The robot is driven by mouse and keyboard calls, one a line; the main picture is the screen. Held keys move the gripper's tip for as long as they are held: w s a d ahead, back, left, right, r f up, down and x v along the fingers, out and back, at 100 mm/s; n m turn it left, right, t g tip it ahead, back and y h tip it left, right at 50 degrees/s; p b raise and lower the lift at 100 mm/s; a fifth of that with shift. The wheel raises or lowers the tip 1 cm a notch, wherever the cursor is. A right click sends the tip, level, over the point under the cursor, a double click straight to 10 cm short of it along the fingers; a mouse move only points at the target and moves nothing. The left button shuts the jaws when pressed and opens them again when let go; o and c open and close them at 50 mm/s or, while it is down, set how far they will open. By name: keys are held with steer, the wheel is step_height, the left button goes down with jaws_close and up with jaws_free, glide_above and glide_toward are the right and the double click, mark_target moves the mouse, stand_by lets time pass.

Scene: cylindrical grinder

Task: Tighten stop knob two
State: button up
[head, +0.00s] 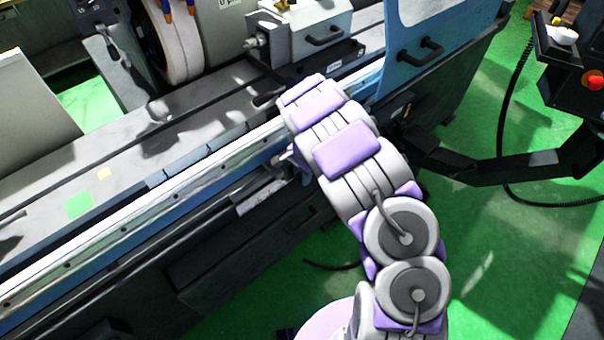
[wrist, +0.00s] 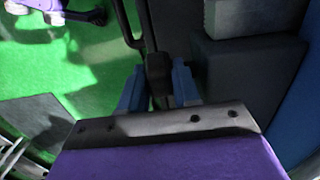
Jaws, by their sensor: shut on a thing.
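In the wrist view, a dark, blocky knob (wrist: 158,66) sits between the two blue fingers of my gripper (wrist: 158,82). The fingers are shut on it, one on each side. I cannot tell from its look whether it is stop knob two, as no label shows. A dark curved bar rises beyond it. In the head view, my arm reaches to the front side of the grinder, below the bright rail (head: 150,215). The arm hides the knob and most of my gripper there.
The grinder's long table (head: 120,160) runs diagonally behind my arm. A blue door (head: 440,30) with a black handle stands beyond. A control box with a red button (head: 593,80) is at upper right, on a dark arm. Green floor (head: 500,250) is open at right.

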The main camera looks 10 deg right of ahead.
steer(key=shift+w+d+r+g+y+p, duration=0.15)
steer(key=shift+g+y+p, duration=0.35)
steer(key=shift+y+p, duration=0.55)
steer(key=shift+w+d+f+g+y+p, duration=0.15)
steer(key=shift+g+y+p, duration=0.25)
steer(key=shift+y+p, duration=0.25)
steer(key=shift+s+d+f+g+y+p, duration=0.1)
steer(key=shift+g+y+p, duration=0.3)
steer(key=shift+y+p, duration=0.25)
steer(key=o, duration=0.7)
steer(key=shift+w, duration=0.1)
steer(key=p+v, duration=0.1)
steer(key=v, duration=0.7)
steer(key=p+v, duration=0.1)
steer(key=v, duration=0.8)
steer(key=shift+w+d, duration=0.25)
